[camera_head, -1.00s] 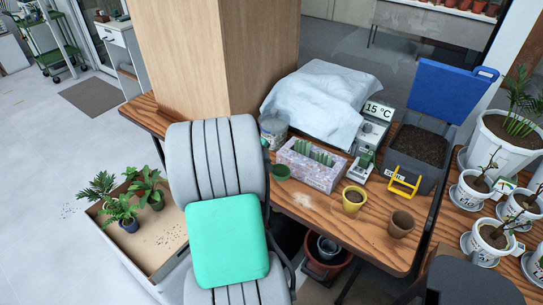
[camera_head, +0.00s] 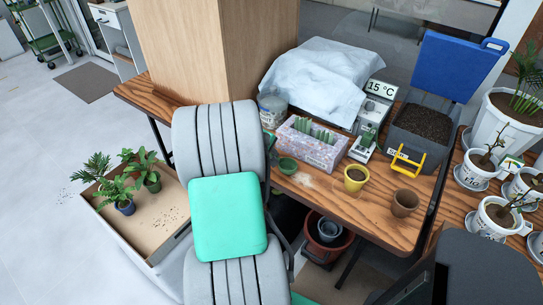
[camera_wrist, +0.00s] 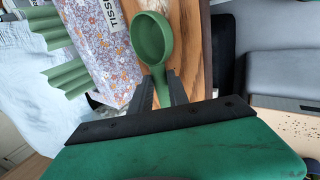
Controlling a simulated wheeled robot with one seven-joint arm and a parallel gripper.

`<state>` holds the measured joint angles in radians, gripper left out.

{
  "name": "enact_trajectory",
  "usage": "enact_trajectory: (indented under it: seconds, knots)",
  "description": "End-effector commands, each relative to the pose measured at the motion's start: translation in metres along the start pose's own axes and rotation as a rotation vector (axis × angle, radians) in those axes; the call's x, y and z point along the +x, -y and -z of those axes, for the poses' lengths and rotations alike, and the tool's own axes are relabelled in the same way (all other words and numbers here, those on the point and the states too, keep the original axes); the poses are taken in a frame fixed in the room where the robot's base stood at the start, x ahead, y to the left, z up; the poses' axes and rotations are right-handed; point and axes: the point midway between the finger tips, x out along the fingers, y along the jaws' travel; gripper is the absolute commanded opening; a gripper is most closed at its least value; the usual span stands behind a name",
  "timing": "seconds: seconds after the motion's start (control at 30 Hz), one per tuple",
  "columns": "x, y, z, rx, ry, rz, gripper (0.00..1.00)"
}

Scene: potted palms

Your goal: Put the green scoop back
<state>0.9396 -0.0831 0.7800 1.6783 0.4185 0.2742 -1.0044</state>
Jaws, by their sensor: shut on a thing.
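The green scoop (camera_head: 287,165) shows in the head view at the left part of the wooden table, in front of the tissue box. In the wrist view the scoop's round bowl (camera_wrist: 152,38) points away from me and looks empty. My gripper (camera_wrist: 160,86) is shut on its handle. In the head view my own arm hides most of the gripper. I cannot tell how high the scoop is above the table. A grey bin of dark soil (camera_head: 398,137) stands at the table's right end, with a yellow bracket-like frame (camera_head: 408,158) at its front.
The tissue box (camera_head: 312,145) with green folded pieces is close beside the scoop. A yellow pot (camera_head: 355,178) and a brown pot (camera_head: 404,203) stand near the front edge.

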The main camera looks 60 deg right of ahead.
Motion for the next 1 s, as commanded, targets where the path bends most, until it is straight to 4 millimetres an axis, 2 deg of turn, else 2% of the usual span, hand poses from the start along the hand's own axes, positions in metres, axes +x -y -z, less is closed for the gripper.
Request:
enact_trajectory:
  seconds: [0.8, 0.83, 1.0]
  knots:
    - [0.009, 0.007, 0.000, 0.000, 0.000, 0.001, 0.00]
    - [0.009, 0.006, 0.000, 0.000, 0.000, 0.000, 0.22]
    - [0.009, 0.006, 0.000, 0.000, 0.000, 0.000, 0.36]
